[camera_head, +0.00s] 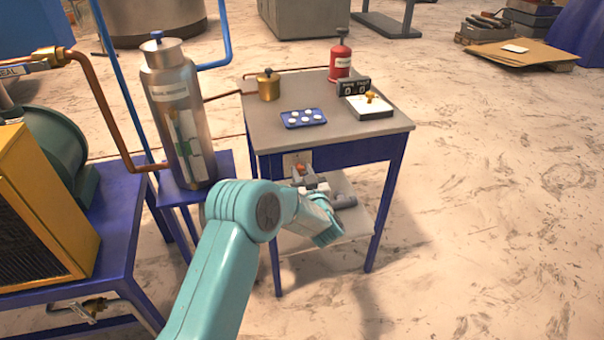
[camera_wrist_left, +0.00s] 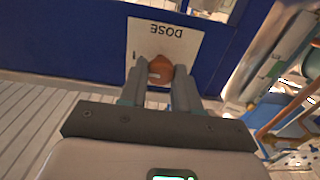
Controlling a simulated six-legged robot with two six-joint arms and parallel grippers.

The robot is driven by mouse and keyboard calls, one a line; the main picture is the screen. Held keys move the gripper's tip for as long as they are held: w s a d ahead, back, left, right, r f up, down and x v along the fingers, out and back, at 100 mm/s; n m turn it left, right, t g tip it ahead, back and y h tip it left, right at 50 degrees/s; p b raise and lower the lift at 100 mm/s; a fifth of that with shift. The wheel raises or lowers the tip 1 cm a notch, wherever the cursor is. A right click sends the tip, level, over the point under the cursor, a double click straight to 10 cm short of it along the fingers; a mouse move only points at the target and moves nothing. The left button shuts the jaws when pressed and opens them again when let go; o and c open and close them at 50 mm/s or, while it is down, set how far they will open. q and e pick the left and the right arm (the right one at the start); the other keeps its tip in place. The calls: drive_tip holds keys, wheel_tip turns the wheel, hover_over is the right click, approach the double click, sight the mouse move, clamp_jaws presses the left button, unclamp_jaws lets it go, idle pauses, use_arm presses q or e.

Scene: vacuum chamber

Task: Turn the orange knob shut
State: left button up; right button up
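The orange knob (camera_head: 300,169) sits on a pale plate (camera_head: 289,161) on the front of the blue-framed table. In the left wrist view the knob (camera_wrist_left: 160,67) shows against the plate, whose word DOSE (camera_wrist_left: 165,32) appears upside down. My left gripper (camera_head: 310,180) is right in front of the knob. In the left wrist view the two grey fingers (camera_wrist_left: 160,76) stand apart, one on each side of the knob. They look open, and I cannot tell whether either finger touches it. My right gripper is not in view.
On the tabletop (camera_head: 262,115) are a blue tray of white discs (camera_head: 304,118), a brass pot (camera_head: 268,86), a red cylinder (camera_head: 340,62) and a small scale (camera_head: 370,106). A steel canister (camera_head: 173,110) stands left.

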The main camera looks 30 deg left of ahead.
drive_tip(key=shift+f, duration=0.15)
use_arm(q)
drive_tip(key=shift+f+n+b, duration=0.25)
drive_tip(key=shift+n+b, duration=0.45)
drive_tip(key=shift+b, duration=0.4)
drive_tip(key=n+b, duration=0.6)
drive_tip(key=b, duration=0.2)
drive_tip(key=n+b, duration=0.6)
drive_tip(key=b, duration=0.1)
drive_tip(key=shift+s+a+f+b, duration=0.1)
drive_tip(key=shift+s+f+b, duration=0.05)
drive_tip(key=shift+b, duration=0.2)
drive_tip(key=shift+n+b, duration=1.55)
drive_tip(key=shift+n, duration=0.05)
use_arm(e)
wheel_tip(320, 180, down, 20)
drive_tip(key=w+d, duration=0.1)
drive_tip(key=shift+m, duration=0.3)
use_arm(q)
drive_tip(key=shift+r, duration=0.2)
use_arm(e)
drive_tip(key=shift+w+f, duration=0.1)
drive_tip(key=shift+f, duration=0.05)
use_arm(q)
drive_tip(key=o, duration=1)
